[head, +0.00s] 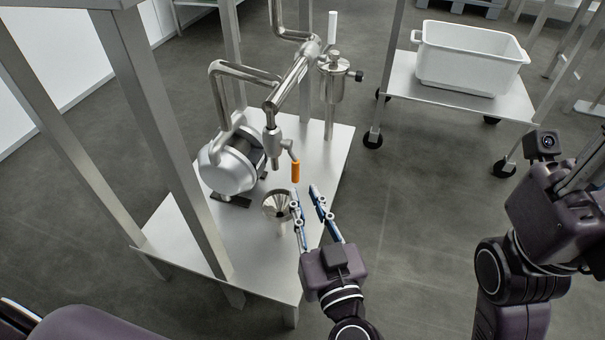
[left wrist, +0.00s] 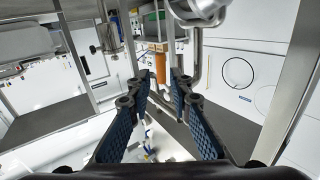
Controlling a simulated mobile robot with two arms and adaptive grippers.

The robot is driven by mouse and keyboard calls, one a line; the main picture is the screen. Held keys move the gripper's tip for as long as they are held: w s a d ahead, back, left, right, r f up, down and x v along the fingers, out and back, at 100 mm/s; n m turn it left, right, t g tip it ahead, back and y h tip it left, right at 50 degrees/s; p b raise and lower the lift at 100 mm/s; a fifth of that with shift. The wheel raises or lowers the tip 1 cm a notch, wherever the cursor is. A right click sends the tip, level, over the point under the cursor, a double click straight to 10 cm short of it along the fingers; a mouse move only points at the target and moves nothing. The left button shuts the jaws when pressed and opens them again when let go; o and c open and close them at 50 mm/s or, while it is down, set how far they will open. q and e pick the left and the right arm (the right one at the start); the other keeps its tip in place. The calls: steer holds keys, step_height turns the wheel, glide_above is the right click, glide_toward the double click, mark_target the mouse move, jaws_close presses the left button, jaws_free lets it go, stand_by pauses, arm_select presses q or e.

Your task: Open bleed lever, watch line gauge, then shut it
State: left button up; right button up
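The bleed lever has an orange grip (head: 295,172) hanging down beside a steel valve (head: 272,140) on the pipe. A steel funnel (head: 277,205) stands below it. My left gripper (head: 303,191) is open, its two blue-padded fingers pointing up just below the orange grip. In the left wrist view the orange grip (left wrist: 160,67) shows beyond and between the spread fingertips (left wrist: 160,88); I see no contact. My right arm is at the right edge; its fingers are partly cut off. I cannot make out a gauge face.
A round-faced pump (head: 232,168) sits left of the valve on the steel stand (head: 265,258). A vessel with a black knob (head: 334,78) is behind. A white tub (head: 470,57) rests on a wheeled cart (head: 400,80). Frame posts stand at left; the floor between stand and cart is clear.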

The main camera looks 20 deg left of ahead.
mark_target(296, 177)
arm_select(q)
steer(key=b+x, duration=0.2)
steer(key=x, duration=0.5)
steer(key=shift+w+a, duration=0.25)
steer(key=shift+c, duration=0.4)
jaws_close()
